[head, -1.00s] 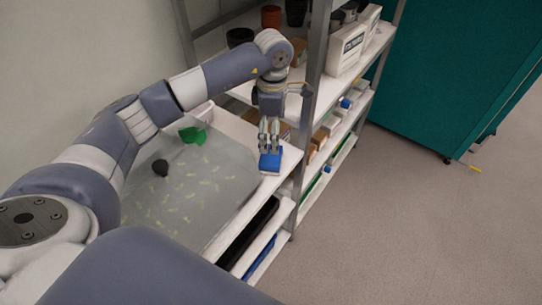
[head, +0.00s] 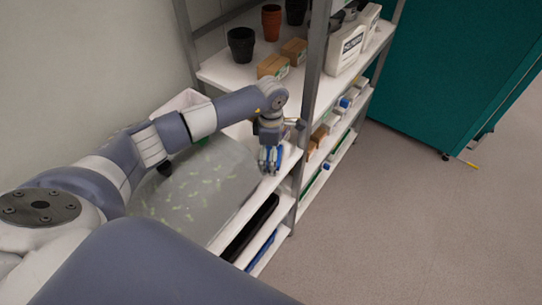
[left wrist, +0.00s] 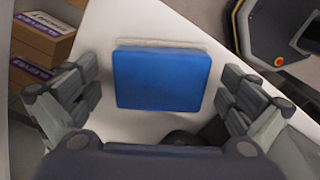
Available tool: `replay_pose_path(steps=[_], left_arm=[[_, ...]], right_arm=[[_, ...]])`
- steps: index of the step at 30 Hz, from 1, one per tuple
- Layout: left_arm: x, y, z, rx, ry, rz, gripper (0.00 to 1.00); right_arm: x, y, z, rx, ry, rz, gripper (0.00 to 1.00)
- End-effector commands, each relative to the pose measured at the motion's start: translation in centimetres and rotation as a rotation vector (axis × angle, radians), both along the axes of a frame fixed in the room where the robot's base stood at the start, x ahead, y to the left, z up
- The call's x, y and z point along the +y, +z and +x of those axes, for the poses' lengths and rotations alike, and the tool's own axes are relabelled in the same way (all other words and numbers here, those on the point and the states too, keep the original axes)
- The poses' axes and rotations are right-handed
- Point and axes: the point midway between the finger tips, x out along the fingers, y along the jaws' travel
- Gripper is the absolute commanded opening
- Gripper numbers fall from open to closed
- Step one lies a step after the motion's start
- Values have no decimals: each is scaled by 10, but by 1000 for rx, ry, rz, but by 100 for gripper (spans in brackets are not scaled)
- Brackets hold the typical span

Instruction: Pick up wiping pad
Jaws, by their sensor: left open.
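The wiping pad (left wrist: 162,80) is a blue rectangular block with a pale layer along its far edge, lying on the white shelf top. In the left wrist view it sits between the two spread fingers of my left gripper (left wrist: 160,100), with a gap on each side. In the head view my left gripper (head: 270,160) points down over the pad at the shelf's right end and mostly hides it. My right gripper is not in view.
A translucent tray (head: 205,195) with pale green bits lies left of the gripper. A shelving post (head: 313,90) stands close on the right. Cardboard boxes (left wrist: 40,47) are beside the pad in the left wrist view. Open floor (head: 400,220) lies right.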

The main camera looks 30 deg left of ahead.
Motion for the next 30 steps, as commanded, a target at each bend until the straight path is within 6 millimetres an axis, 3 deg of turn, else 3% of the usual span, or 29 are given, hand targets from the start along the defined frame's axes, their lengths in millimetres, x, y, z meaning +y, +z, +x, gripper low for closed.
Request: replay_pose_path(steps=[2, 9, 22, 30], left_arm=[[0, 0, 0, 0, 0, 0, 100], [0, 0, 0, 0, 0, 0, 48], [0, 6, 0, -1, 0, 0, 48], [1, 57, 2, -6, -1, 1, 48]], right_arm=[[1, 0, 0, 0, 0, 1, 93], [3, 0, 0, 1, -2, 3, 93], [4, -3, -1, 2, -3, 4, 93], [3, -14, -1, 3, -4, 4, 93]])
